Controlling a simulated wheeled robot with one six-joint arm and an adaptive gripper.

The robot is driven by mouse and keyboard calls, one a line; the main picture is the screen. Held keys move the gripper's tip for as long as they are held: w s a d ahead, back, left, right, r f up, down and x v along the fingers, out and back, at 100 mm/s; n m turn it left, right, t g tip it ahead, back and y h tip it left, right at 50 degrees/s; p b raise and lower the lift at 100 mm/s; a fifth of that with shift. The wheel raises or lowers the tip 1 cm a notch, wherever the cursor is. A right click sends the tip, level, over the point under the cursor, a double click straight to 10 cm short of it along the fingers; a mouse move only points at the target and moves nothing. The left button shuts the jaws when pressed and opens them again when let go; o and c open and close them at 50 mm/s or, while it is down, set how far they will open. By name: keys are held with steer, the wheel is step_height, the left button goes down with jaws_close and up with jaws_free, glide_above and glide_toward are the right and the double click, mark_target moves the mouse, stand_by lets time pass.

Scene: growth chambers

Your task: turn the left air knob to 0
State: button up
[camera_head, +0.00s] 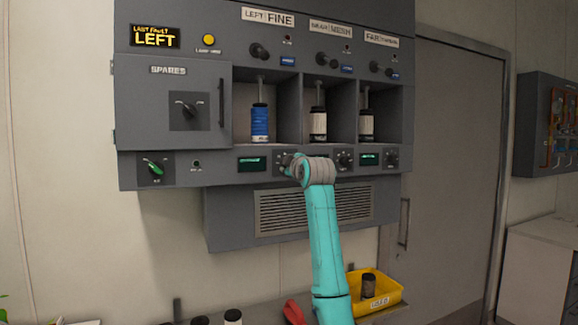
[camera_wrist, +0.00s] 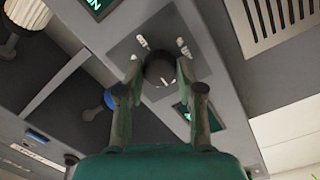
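The lower grey panel strip carries a dark round knob beside a green display, under the left bay. In the wrist view this knob (camera_wrist: 159,69) has a white pointer line and white marks around it on a dark plate. My gripper (camera_wrist: 160,72) has one finger on each side of the knob, and the fingers appear to touch it. In the head view my gripper (camera_head: 290,165) is at the panel and hides most of this knob. The mark lettering is too small to read.
The cabinet (camera_head: 165,105) has three bays with bottles, including a blue one (camera_head: 260,122). Other knobs, such as a green-handled one (camera_head: 153,168) and a dark one (camera_head: 344,160), sit along the strip. A vent grille (camera_head: 310,212) is below. A yellow bin (camera_head: 388,292) stands on the lower surface.

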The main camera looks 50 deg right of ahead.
steer(key=o, duration=0.3)
steer(key=v, duration=1.2)
stand_by(0.4)
